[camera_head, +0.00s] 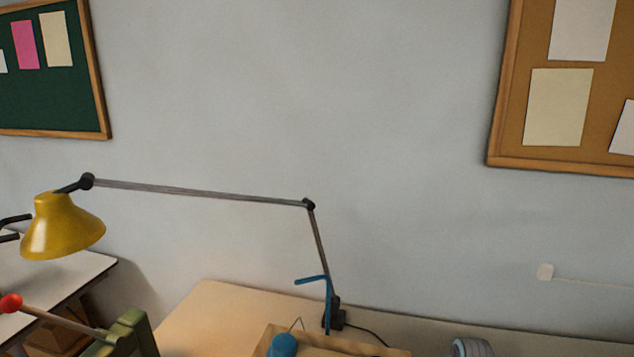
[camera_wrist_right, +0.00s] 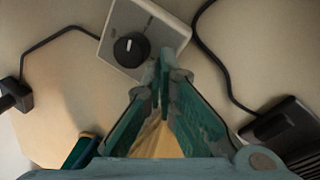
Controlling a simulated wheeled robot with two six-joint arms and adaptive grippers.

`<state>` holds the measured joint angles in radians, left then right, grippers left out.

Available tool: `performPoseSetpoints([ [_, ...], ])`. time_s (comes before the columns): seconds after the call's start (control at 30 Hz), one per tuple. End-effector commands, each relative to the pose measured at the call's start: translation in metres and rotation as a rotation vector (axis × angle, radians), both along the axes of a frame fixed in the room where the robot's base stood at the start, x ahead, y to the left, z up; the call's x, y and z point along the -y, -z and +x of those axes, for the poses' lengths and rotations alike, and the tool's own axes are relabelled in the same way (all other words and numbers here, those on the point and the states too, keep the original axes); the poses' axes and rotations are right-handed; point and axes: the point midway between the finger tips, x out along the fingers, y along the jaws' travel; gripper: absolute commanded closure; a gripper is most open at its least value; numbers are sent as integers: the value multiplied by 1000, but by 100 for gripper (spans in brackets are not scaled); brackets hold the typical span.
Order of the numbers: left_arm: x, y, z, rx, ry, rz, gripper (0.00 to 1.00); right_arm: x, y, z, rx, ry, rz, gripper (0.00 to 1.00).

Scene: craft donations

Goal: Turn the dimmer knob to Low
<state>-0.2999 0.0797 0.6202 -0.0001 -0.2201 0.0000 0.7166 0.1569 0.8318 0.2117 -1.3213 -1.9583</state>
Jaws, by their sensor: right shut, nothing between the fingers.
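In the right wrist view, the dimmer knob (camera_wrist_right: 131,49) is a round black knob with a white pointer line. It sits on a pale box with a grey face (camera_wrist_right: 117,30). The pointer line points roughly toward the top of the picture, and no Low mark is readable. My right gripper (camera_wrist_right: 163,66) is teal and shut with nothing between its fingers. Its fingertips appear just right of and below the knob, overlapping the box's corner in the picture; I cannot tell whether they touch it. The dimmer and right gripper are not seen in the head view, nor is my left gripper.
Black cables (camera_wrist_right: 53,38) run on both sides of the dimmer. A black block (camera_wrist_right: 285,130) lies at right. In the head view, a yellow lamp (camera_head: 62,228) reaches over from the desk (camera_head: 205,312), where a wooden tray (camera_head: 268,338) stands.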

Motion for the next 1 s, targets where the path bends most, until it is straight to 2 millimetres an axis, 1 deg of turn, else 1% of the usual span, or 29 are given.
performPoseSetpoints([
  [0.07, 0, -7, 0, 0, 0, 0, 70, 0, -7, 0, 0, 0, 0, 100],
  [0.13, 0, -18, 0, 0, 0, 0, 70, 0, -17, 0, 0, 0, 0, 100],
  [0.33, 0, -57, 0, 0, 0, 0, 70, 0, -55, 0, 0, 0, 0, 100],
  [0.43, 0, -67, 0, 0, 0, 0, 70, 0, -64, 0, 0, 0, 0, 100],
  [0.77, 0, -61, 0, 0, 0, 0, 70, 0, -55, -2, -6, 0, 0, 100],
  [0.87, 0, -55, 0, 0, 0, 0, 70, 6, -38, -13, -28, 5, -7, 100],
  [0.9, 0, -50, 0, 0, 0, 0, 70, 13, -26, -21, -35, 10, -16, 100],
  [0.93, 0, -41, 0, 0, 0, 0, 70, 22, -16, -26, -23, 29, -19, 100],
  [0.97, 0, -35, 0, 0, 0, 0, 70, 27, -12, -27, 1, 118, 5, 100],
  [1.0, 0, -32, 0, 0, 0, 1, 70, 31, -14, -26, 24, 246, 46, 100],
])
